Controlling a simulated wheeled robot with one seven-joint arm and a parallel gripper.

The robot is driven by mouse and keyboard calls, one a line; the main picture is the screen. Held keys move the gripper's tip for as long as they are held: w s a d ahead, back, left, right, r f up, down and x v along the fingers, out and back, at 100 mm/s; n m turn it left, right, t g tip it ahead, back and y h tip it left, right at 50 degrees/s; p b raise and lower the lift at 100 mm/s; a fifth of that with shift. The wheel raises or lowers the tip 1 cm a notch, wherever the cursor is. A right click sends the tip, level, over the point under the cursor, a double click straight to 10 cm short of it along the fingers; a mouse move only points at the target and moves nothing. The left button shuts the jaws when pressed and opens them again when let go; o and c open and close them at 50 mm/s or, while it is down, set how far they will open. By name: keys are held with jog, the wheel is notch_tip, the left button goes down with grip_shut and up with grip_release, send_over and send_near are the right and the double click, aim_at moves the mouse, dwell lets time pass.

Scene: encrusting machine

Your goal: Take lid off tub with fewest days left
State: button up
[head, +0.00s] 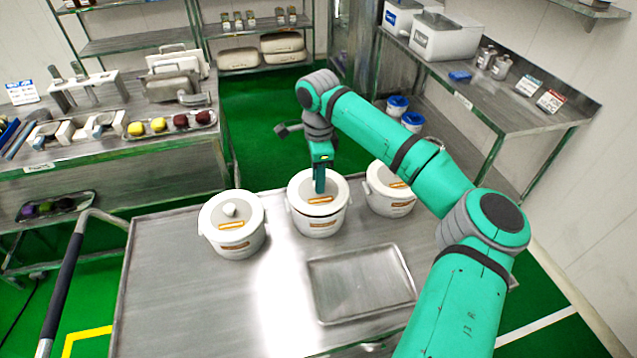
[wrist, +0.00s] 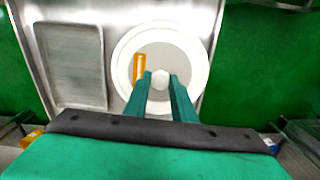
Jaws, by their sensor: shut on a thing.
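Three white tubs with lids stand in a row on the steel cart: a left tub (head: 235,242), a middle tub (head: 318,222) and a right tub (head: 388,203). Each has an orange label, too small to read. The left tub's lid (head: 228,208) has a round white knob. My gripper (head: 320,188) points down at the middle tub's lid (head: 301,189). In the wrist view, my gripper (wrist: 161,80) has its fingers on both sides of that lid's white knob (wrist: 160,78) and is shut on it. I cannot tell whether the lid is raised. My arm partly covers the right tub.
An empty steel tray (head: 360,285) lies on the cart (head: 180,300) in front of the tubs. The cart's left front is clear. A bench (head: 150,130) with food trays stands at the left, and a steel table (head: 500,95) at the right.

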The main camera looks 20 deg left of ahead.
jog(key=s+d+r, duration=0.7)
jog(key=s+r, duration=0.4)
jog(key=s, duration=0.1)
jog(key=shift+r, duration=0.25)
